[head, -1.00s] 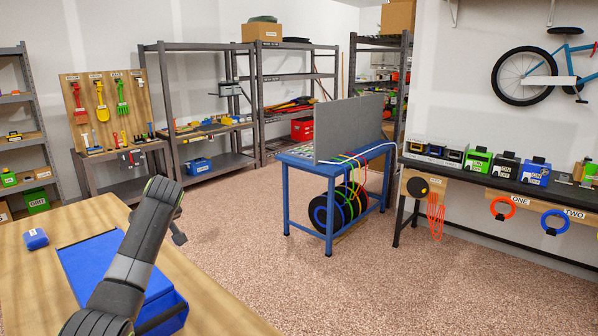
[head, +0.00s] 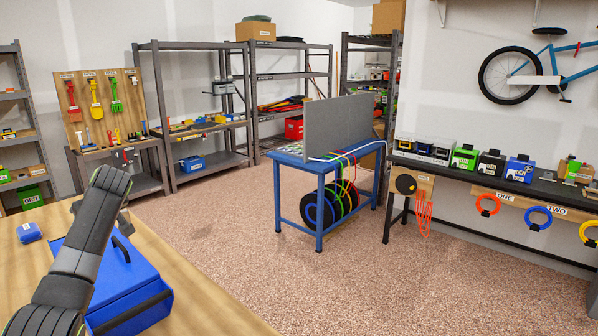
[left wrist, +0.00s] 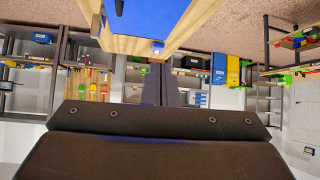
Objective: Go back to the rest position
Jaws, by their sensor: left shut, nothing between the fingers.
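My left arm reaches in from the lower left of the head view, over the wooden table (head: 215,285). Its gripper is mostly hidden behind the arm there. In the left wrist view my left gripper (left wrist: 160,88) is shut, with its fingers together and nothing between them. The blue steel toolchest (head: 125,285) sits on the table with its lid down and a dark handle on top. My left arm covers its left part. My right gripper is in neither view.
A small blue item (head: 29,233) lies on the table left of the toolchest. Across an open speckled floor (head: 235,225) stand a blue bench (head: 320,190) with a grey panel, a dark workbench (head: 480,173) along the right wall, and shelves at the back.

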